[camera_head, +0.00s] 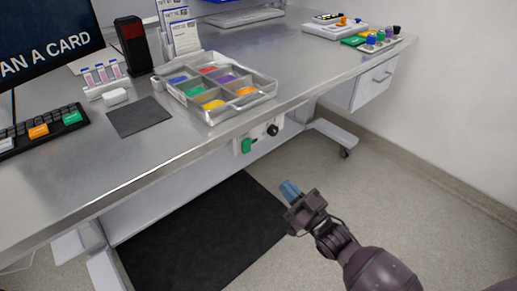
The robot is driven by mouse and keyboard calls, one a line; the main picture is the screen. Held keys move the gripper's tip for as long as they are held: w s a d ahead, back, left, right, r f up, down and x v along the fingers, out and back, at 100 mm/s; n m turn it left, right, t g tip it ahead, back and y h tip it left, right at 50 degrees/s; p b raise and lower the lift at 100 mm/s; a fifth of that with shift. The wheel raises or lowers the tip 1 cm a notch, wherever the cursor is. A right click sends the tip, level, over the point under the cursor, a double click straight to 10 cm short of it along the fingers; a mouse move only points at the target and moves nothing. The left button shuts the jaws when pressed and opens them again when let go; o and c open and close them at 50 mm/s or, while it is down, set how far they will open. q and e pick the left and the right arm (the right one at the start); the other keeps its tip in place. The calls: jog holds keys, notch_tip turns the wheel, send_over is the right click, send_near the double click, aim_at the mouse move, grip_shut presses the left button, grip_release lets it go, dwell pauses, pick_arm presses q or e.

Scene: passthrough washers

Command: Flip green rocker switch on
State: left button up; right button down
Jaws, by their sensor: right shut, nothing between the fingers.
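The green rocker switch (246,146) sits on a pale control panel (259,139) fixed under the front edge of the metal desk. A black knob (272,130) is beside it on the right. The switch is too small in view to tell which way it is tipped. My right gripper (290,190) has blue fingertips, is shut and empty, and is in front of the desk, below and to the right of the switch, apart from it. My left gripper is not in view.
A clear divided tray (212,117) of coloured pieces stands on the desk (150,150) above the panel. A drawer unit (375,82) hangs at the right. A black mat (200,235) lies on the floor. The space between my gripper and the panel looks clear.

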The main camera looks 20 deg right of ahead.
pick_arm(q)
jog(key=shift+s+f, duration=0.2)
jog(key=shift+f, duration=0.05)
pick_arm(e)
jog(key=b, duration=0.1)
send_near(248, 144)
jog(key=x, duration=0.7)
jog(key=shift+r, duration=0.1)
jog(key=shift+w+a+r, duration=0.1)
jog(key=shift+w+r, duration=0.05)
jog(key=shift+w, duration=0.1)
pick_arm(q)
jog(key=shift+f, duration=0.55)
